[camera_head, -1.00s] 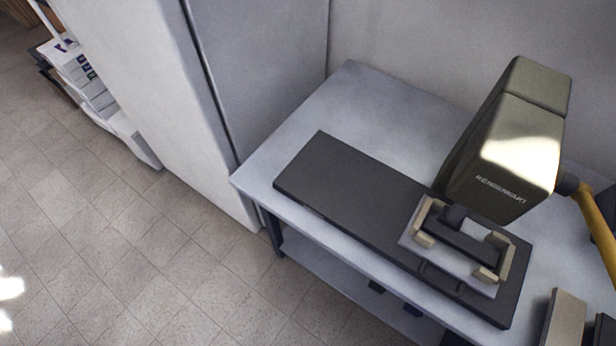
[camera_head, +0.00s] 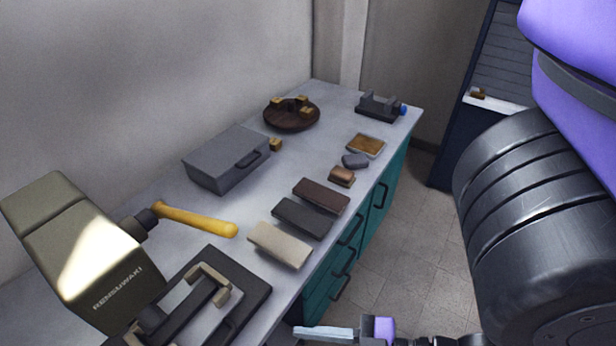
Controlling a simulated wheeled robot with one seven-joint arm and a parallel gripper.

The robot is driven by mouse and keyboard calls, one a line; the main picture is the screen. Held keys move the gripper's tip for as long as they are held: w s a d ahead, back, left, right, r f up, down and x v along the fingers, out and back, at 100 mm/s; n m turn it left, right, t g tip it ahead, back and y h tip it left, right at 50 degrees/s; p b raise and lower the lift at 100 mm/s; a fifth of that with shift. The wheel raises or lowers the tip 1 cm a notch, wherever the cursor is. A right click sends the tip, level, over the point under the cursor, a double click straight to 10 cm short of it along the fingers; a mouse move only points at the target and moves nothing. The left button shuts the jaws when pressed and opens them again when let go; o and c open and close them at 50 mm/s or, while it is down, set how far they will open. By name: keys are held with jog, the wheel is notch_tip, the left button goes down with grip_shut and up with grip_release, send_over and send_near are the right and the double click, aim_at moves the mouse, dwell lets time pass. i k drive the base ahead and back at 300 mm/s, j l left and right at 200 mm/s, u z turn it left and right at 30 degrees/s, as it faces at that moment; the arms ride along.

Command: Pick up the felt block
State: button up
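A small grey rounded block (camera_head: 355,160) lies on the bench near its front edge and looks like felt. Just in front of it is a small brown block (camera_head: 342,177) with a lighter top; I cannot tell for sure which of the two is the felt block. Part of my gripper (camera_head: 340,333) shows at the bottom edge, low beside the bench front, well apart from both blocks. Most of it is cut off, so its opening is not clear. My purple and black arm fills the right side.
Three flat covers, beige (camera_head: 280,245), black (camera_head: 303,217) and brown (camera_head: 321,196), lie along the front edge. Behind are a grey case (camera_head: 227,159), a round dark stand (camera_head: 291,117) and a clamp (camera_head: 379,107). A tan tray (camera_head: 366,145) lies beyond the blocks. A yellow-handled press (camera_head: 75,262) stands left.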

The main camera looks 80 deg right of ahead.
aim_at(341, 176)
jog(key=z, duration=1.7)
